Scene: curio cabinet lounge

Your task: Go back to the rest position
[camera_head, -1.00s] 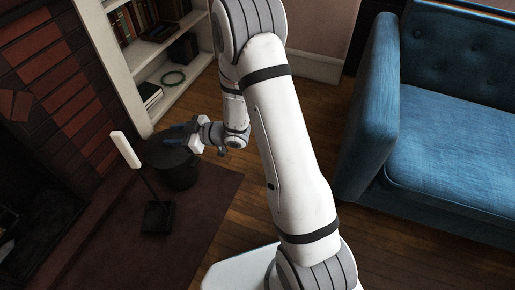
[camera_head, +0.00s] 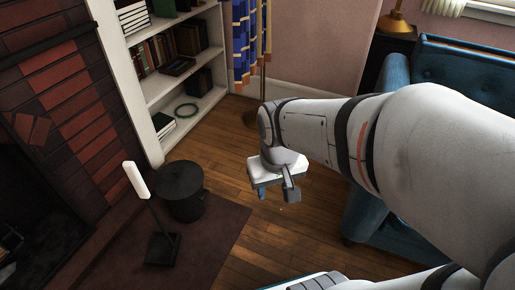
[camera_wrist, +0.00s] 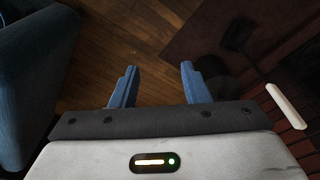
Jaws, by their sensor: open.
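My gripper (camera_head: 277,193) hangs in the middle of the head view, above the wooden floor and to the right of a black lidded bucket (camera_head: 181,190). In the wrist view my gripper (camera_wrist: 158,82) shows two blue fingers spread well apart. Nothing is between the fingers, only bare floor beyond them. The gripper touches nothing that I can see.
A stand with a white upright piece (camera_head: 137,180) stands on the dark hearth (camera_head: 215,240) at left. A white bookshelf (camera_head: 150,128) holds books and a green ring (camera_head: 187,111). A blue sofa (camera_head: 455,67) is at right, partly hidden by my arm. Wooden floor (camera_head: 235,140) is clear.

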